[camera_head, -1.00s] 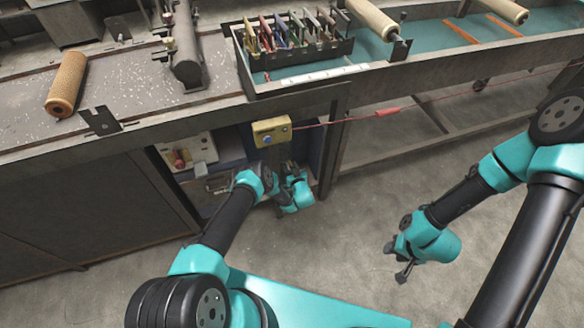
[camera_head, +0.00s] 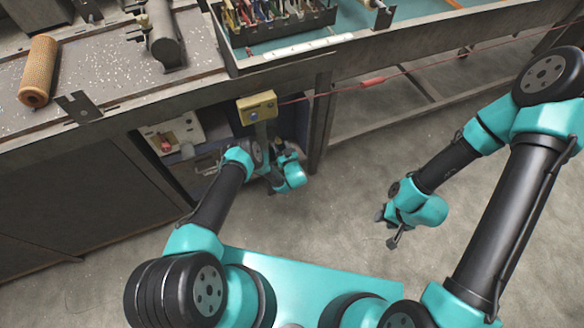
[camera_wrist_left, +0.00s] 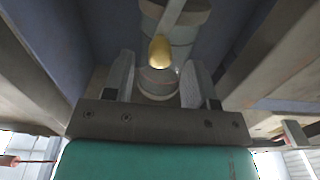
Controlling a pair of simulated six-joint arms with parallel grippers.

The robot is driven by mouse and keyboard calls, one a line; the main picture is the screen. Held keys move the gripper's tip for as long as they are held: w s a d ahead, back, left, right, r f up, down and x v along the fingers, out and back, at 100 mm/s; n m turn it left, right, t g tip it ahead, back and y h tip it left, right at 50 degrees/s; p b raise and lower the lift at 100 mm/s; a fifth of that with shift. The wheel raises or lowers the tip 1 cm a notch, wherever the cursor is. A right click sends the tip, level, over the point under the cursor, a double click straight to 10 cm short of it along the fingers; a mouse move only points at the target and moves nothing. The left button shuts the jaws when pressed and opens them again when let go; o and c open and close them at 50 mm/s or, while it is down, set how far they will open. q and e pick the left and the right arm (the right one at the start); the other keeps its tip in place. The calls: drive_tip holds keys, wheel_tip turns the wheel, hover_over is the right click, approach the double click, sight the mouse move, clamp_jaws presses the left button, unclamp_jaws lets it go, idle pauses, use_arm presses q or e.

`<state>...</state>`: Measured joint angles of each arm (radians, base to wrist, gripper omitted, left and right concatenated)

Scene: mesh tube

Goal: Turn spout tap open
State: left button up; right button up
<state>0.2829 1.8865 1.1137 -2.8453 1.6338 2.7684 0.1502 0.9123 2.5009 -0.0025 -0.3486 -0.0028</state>
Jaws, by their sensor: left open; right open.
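My left gripper (camera_wrist_left: 161,76) is open, reaching into the open bay under the bench. In the left wrist view its two fingers stand on either side of a grey round metal fitting (camera_wrist_left: 158,86). A rounded yellow tip (camera_wrist_left: 160,52) sits on or in front of this fitting, with a lever-like grey bar (camera_wrist_left: 172,14) above. I cannot tell which part is the spout tap's handle, or whether the fingers touch it. In the head view the left forearm hides this fitting. My right gripper (camera_head: 387,229) is open and empty above the floor at the right.
A yellow switch box (camera_head: 257,107) hangs at the bench's front edge, with a red cord (camera_head: 372,81) running right. A pale panel with a red knob (camera_head: 166,143) is left of the left gripper. A perforated tube (camera_head: 38,72) lies on the bench. The floor at right is clear.

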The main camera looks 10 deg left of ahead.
use_arm(q)
drive_tip(key=v, duration=1.4)
drive_tip(key=shift+s+d, duration=0.25)
drive_tip(key=shift+s, duration=0.05)
drive_tip(key=shift+r, duration=0.1)
